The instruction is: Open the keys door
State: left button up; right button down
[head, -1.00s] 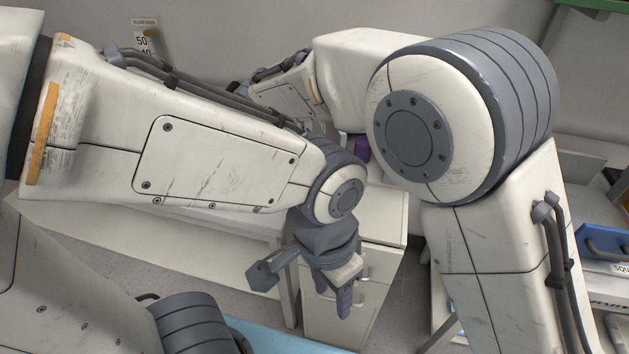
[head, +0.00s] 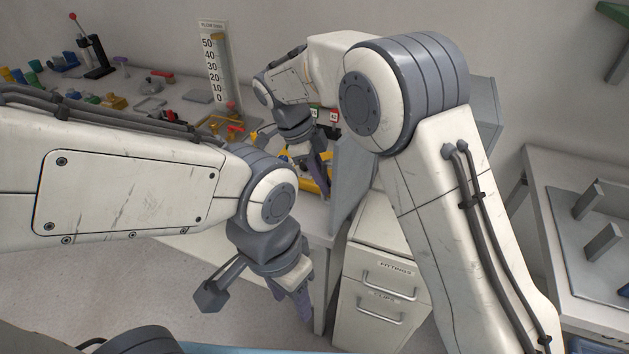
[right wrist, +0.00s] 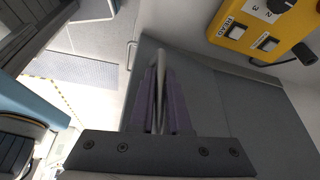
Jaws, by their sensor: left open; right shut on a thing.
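A flat grey panel, which looks like the keys door (head: 350,170), stands out from the wall over the bench, partly behind my right arm. My right gripper (head: 319,175) is at its left edge in the head view. In the right wrist view the purple fingers (right wrist: 160,112) are shut on a pale bar handle (right wrist: 161,65) on the grey door (right wrist: 205,95). A grey box (head: 486,108) shows behind my right arm; its front is hidden. My left gripper (head: 292,298) is open and empty, low in front of the bench.
A drawer cabinet (head: 384,270) labelled FITTINGS stands below the door. A yellow control box (right wrist: 262,30) is close to the door. A side table (head: 560,180) stands at right.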

jog(key=shift+w+a, duration=0.1)
jog(key=shift+w, duration=0.2)
jog(key=c, duration=0.9)
grip_release()
jog(key=v, duration=1)
jog(key=shift+a+r+p, duration=0.1)
jog(key=shift+r+p, duration=0.15)
jog(key=shift+p, duration=0.05)
